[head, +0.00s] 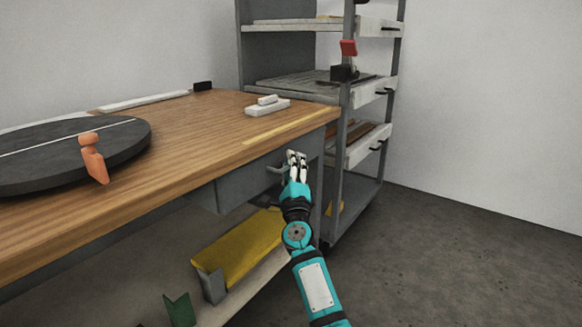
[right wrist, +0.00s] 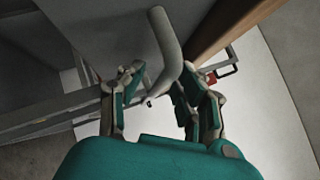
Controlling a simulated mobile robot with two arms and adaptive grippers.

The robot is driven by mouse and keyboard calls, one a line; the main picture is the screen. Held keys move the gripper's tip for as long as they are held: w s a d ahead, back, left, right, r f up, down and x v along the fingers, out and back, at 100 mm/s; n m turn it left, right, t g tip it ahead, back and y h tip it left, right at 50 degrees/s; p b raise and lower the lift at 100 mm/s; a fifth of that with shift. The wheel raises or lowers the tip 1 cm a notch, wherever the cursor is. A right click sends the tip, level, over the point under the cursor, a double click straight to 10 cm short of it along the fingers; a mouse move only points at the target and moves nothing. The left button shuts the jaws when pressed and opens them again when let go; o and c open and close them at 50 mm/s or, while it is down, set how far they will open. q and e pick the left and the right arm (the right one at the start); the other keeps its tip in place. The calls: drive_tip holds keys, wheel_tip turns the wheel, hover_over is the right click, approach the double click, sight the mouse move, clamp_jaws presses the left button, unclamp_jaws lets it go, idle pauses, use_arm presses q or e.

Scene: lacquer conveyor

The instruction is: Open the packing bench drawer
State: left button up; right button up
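The packing bench drawer (head: 238,186) is a grey box under the wooden top; its front looks closed, roughly in line with the bench edge. Its grey bar handle (head: 275,169) sticks out near the right end. My right gripper (head: 297,157) is just right of the handle in the head view. In the right wrist view the curved handle (right wrist: 168,52) reaches down between the spread fingers of my right gripper (right wrist: 162,100). The fingers are open, and I cannot tell whether they touch the handle. My left gripper is not in view.
The wooden bench top (head: 190,125) is just above the gripper and holds a dark turntable (head: 50,165) with an orange piece. A grey shelf rack (head: 345,190) stands close behind. A yellow bin (head: 240,248) sits below. The floor at right is clear.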

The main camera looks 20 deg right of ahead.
drive_tip(key=c, duration=0.7)
drive_tip(key=shift+s, duration=0.1)
